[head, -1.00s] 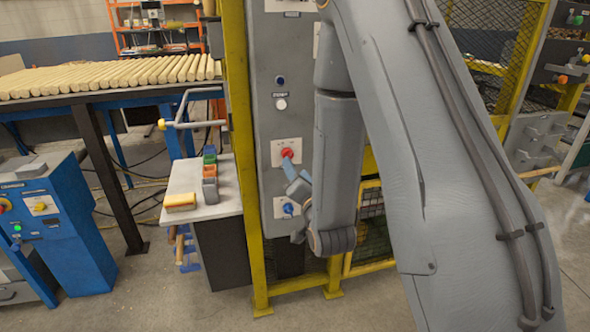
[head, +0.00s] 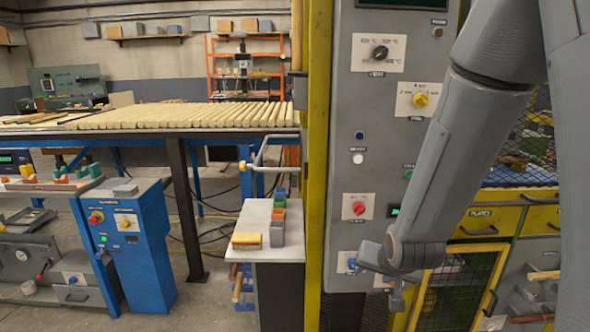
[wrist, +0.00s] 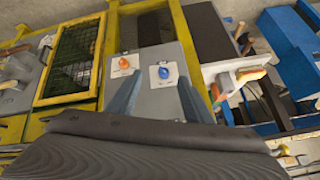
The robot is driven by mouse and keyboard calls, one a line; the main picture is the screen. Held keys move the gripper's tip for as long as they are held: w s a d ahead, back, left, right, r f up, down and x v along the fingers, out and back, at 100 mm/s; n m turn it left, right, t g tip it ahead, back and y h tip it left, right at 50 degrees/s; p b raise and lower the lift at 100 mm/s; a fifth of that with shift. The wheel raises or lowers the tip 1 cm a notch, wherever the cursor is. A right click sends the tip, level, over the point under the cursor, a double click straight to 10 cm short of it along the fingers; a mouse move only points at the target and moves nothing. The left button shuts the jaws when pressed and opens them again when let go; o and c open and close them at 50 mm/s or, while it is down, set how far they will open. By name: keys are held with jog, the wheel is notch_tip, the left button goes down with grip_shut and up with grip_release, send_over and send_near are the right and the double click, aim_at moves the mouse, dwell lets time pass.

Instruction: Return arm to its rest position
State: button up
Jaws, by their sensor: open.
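My gripper (wrist: 158,100) shows in the wrist view as two blue-grey fingers spread apart, with nothing between them. Beyond the fingers is the grey control panel (wrist: 150,98) with a blue knob (wrist: 164,73) and an orange-red knob (wrist: 123,63). In the head view my arm comes down from the upper right, in front of the right side of the panel (head: 350,110). The fingertips are hard to make out there. The red knob (head: 359,208) on its white plate is left of the wrist, apart from it. The blue knob (head: 351,263) is just left of the wrist.
A yellow post (head: 319,150) edges the panel. Left of it a small white table (head: 253,216) holds colored blocks (head: 278,222) and a yellow block (head: 247,240). A rack of wooden rods (head: 190,116) and a blue machine (head: 150,235) stand further left. Open floor lies between.

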jog(key=s+r+n+g, duration=0.3)
jog(key=s+g, duration=0.4)
jog(key=s, duration=1.1)
jog(key=shift+s+r+n+g, duration=0.15)
jog(key=shift+s+n+g, duration=0.2)
jog(key=shift+n+g, duration=0.05)
dwell(0.6)
